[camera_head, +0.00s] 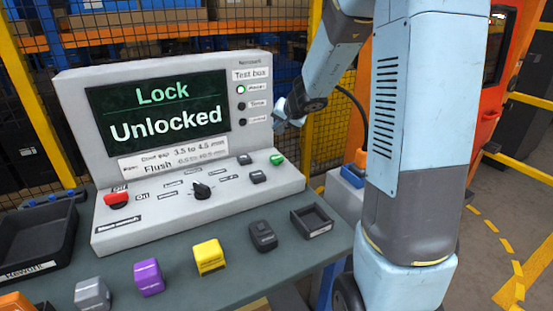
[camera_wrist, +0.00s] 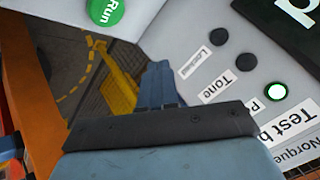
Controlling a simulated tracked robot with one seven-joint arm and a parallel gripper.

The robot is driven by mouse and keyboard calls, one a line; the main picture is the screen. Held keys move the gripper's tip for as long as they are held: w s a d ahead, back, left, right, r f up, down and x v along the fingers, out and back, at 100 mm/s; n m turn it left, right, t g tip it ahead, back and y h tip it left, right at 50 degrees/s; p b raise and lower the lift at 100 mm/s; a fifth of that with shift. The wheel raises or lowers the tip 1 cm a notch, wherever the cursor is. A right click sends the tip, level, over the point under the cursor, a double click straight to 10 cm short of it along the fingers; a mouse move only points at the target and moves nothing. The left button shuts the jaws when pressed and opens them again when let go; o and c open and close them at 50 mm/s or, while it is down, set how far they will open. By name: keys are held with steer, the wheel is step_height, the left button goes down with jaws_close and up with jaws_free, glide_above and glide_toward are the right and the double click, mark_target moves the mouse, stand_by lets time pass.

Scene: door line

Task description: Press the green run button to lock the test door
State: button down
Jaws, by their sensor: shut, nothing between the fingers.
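The green run button (camera_head: 277,159) sits at the right of the console's sloped panel. It also shows at the top left of the wrist view, where the round green cap (camera_wrist: 105,10) reads "Run". My gripper (camera_head: 281,115) is shut and empty, above the button and beside the console's right edge. In the wrist view my gripper's fingers (camera_wrist: 160,75) are together and apart from the button. The console screen (camera_head: 160,107) reads "Lock Unlocked". The top indicator lamp (camera_head: 240,89) is lit; the two below it are dark. The test door itself cannot be made out for certain.
A red button (camera_head: 117,199) and a black knob (camera_head: 201,191) are on the same panel. Purple (camera_head: 148,277), yellow (camera_head: 209,257) and dark grey (camera_head: 263,236) blocks stand in front, beside a small black tray (camera_head: 312,221). Yellow fencing (camera_head: 335,120) stands behind.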

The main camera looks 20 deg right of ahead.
mark_target(279, 159)
steer(key=shift+f, duration=4.35)
steer(key=shift+f, duration=0.15)
steer(key=shift+f, duration=0.2)
steer(key=shift+f, duration=0.5)
steer(key=shift+r, duration=0.95)
steer(key=shift+r, duration=2.5)
